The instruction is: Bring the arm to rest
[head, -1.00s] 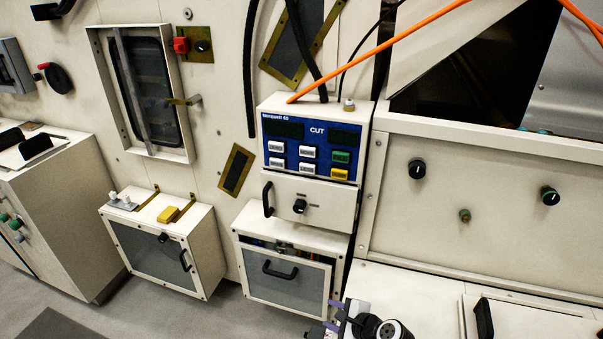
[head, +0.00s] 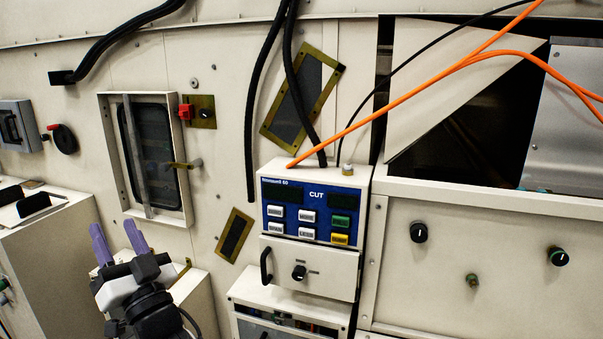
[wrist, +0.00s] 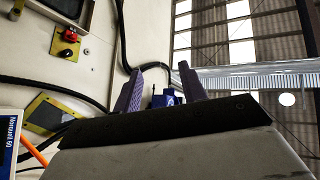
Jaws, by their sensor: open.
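My gripper (head: 119,240) is at the lower left of the head view, with two purple fingers pointing up and apart. It is open and I see nothing between the fingers. It stands in front of a low cream cabinet (head: 200,303), hiding much of its top. In the wrist view the two purple fingers (wrist: 158,92) also stand apart. Behind them are the wall, black hoses and a high roof structure.
A control box (head: 310,212) marked CUT is on the wall right of my gripper. A framed window (head: 188,205) is behind the gripper. Orange cables (head: 410,95) run to the upper right. A cream cabinet (head: 60,245) stands at the left.

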